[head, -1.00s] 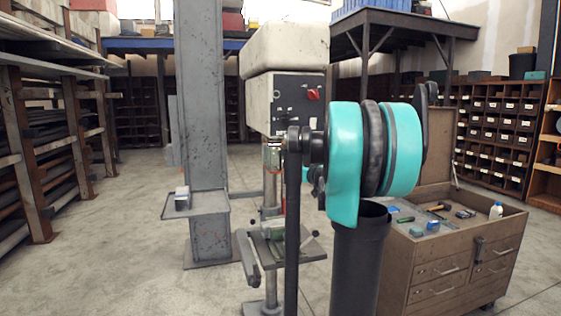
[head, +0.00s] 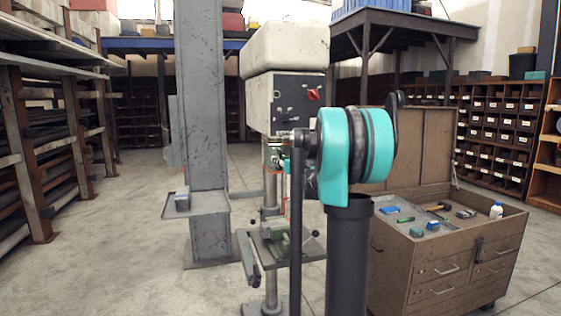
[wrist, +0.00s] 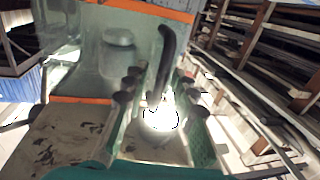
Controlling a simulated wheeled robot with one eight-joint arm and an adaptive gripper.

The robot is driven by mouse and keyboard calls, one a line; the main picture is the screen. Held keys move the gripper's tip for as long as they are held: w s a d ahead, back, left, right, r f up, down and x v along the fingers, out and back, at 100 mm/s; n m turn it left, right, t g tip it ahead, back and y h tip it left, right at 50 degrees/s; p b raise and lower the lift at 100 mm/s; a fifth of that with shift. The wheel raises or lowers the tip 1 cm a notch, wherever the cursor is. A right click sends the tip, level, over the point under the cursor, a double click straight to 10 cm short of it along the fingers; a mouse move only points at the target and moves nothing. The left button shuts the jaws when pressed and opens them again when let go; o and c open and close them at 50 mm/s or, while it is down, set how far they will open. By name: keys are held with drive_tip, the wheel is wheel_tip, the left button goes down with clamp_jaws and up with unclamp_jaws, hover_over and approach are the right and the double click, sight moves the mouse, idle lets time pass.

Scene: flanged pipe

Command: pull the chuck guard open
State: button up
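The chuck guard (wrist: 90,60) is a clear shield with orange edges on the drill press. In the wrist view, which looks upside down, the chuck (wrist: 118,38) shows through it. A dark curved bar (wrist: 166,58), which looks like the guard's handle, stands in front. My gripper (wrist: 160,78) has its two fingers spread, and the bar's end lies between them in the picture. I cannot tell whether they touch it. In the head view the guard (head: 273,156) is small beneath the beige drill press head (head: 285,100), and my arm hides most of my gripper.
A green vise (head: 275,245) sits on the press table below. A grey column (head: 203,120) with a small shelf stands to the left. A wooden tool cart (head: 430,265) stands close on the right. Open floor lies at the left, before the racks.

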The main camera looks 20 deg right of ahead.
clamp_jaws()
drive_tip(key=shift+s+d, duration=0.1)
drive_tip(key=shift+d, duration=0.05)
